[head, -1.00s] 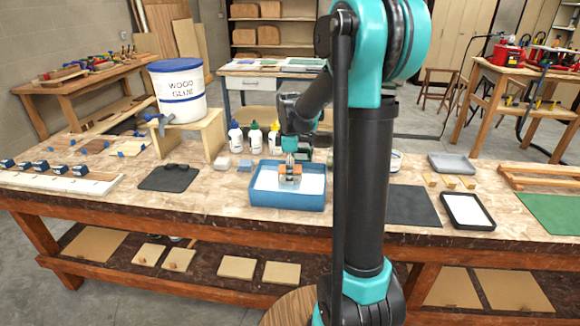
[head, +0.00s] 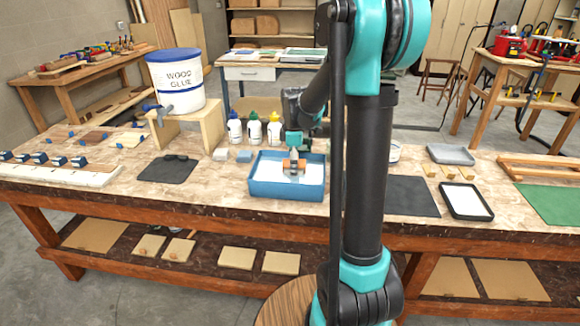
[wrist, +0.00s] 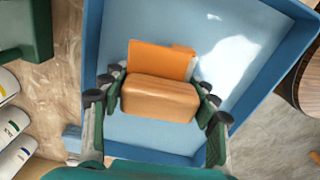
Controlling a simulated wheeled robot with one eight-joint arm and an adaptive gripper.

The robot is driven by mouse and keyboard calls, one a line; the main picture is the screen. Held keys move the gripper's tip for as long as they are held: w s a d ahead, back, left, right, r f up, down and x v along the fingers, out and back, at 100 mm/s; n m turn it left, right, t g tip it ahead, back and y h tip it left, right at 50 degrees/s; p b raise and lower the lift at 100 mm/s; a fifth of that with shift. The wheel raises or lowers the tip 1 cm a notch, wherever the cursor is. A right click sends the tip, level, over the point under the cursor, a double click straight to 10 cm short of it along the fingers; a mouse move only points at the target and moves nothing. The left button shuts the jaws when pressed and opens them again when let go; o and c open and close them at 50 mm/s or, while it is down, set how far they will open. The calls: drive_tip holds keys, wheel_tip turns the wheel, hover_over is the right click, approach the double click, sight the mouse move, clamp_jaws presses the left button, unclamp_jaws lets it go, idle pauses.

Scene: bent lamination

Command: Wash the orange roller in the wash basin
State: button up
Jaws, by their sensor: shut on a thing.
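The wash basin (head: 287,190) is a blue rectangular tub on the workbench, with pale water or a pale floor inside. The orange roller (wrist: 160,97) is a blocky orange piece between my fingers, and it also shows small in the head view (head: 295,167). My gripper (wrist: 161,90) points down with its dark green fingers shut on the roller's two sides. In the head view my gripper (head: 294,160) is inside the basin's outline, right of its middle. I cannot tell whether the roller touches the water.
Several glue bottles (head: 254,130) stand behind the basin. A wood glue bucket (head: 176,82) rests on a wooden stand at left. A dark mat (head: 168,169) lies left of the basin. At right are a dark mat (head: 411,196) and a black-rimmed tray (head: 466,201).

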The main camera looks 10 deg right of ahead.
drive_tip(key=shift+s+d, duration=0.25)
drive_tip(key=shift+d, duration=0.35)
drive_tip(key=shift+w+a, duration=0.3)
drive_tip(key=shift+a, duration=0.65)
drive_tip(key=shift+w+a, duration=0.35)
drive_tip(key=shift+a, duration=0.6)
drive_tip(key=shift+w+a, duration=0.3)
drive_tip(key=shift+a, duration=0.65)
drive_tip(key=shift+d, duration=0.1)
drive_tip(key=shift+s+d, duration=0.3)
drive_tip(key=shift+d, duration=0.6)
drive_tip(key=shift+s+d, duration=0.35)
drive_tip(key=shift+d, duration=0.6)
drive_tip(key=shift+s+d, duration=0.3)
drive_tip(key=shift+d, duration=0.6)
drive_tip(key=shift+a, duration=0.1)
drive_tip(key=shift+w+a, duration=0.3)
drive_tip(key=shift+a, duration=0.6)
drive_tip(key=shift+w+a, duration=0.35)
drive_tip(key=shift+a, duration=0.6)
drive_tip(key=shift+w+a, duration=0.3)
drive_tip(key=shift+a, duration=0.6)
